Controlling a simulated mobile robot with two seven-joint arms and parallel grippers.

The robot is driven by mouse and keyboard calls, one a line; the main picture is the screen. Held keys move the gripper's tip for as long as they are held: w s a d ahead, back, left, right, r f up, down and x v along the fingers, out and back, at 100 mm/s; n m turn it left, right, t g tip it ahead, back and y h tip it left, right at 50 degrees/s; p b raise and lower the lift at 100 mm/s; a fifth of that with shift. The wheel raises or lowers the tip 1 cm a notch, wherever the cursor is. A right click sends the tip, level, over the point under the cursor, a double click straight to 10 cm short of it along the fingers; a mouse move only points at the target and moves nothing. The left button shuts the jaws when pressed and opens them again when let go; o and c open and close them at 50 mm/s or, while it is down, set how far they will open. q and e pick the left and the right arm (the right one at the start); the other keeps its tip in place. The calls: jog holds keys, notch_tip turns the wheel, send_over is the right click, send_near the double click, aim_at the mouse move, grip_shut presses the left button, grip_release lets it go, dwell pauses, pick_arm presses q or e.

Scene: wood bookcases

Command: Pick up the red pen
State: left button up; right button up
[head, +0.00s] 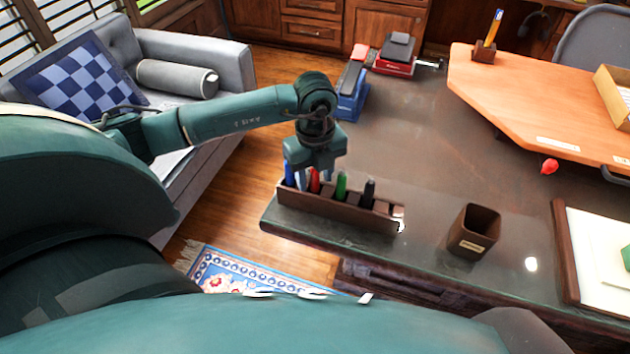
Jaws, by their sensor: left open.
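The red pen (315,182) stands upright in a dark brown wooden holder (325,208) near the left corner of the dark desk. A blue pen (289,174) stands to its left; a green pen (341,187) and a black pen (368,192) stand to its right. My left gripper (315,177) points down over the holder, open, with its fingers seen on either side of the red pen's upper part. I cannot tell whether they touch it. The gripper body hides the area just above the pen. My right gripper is not in view.
An empty brown cup (474,231) stands right of the holder on the desk (410,150). Blue (352,92) and red (395,60) desk devices stand at the back. An orange wooden board (540,105) lies at the right, with a red round object (549,166) near its edge.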

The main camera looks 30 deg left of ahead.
pick_arm(q)
jog(key=shift+f, duration=0.5)
grip_shut()
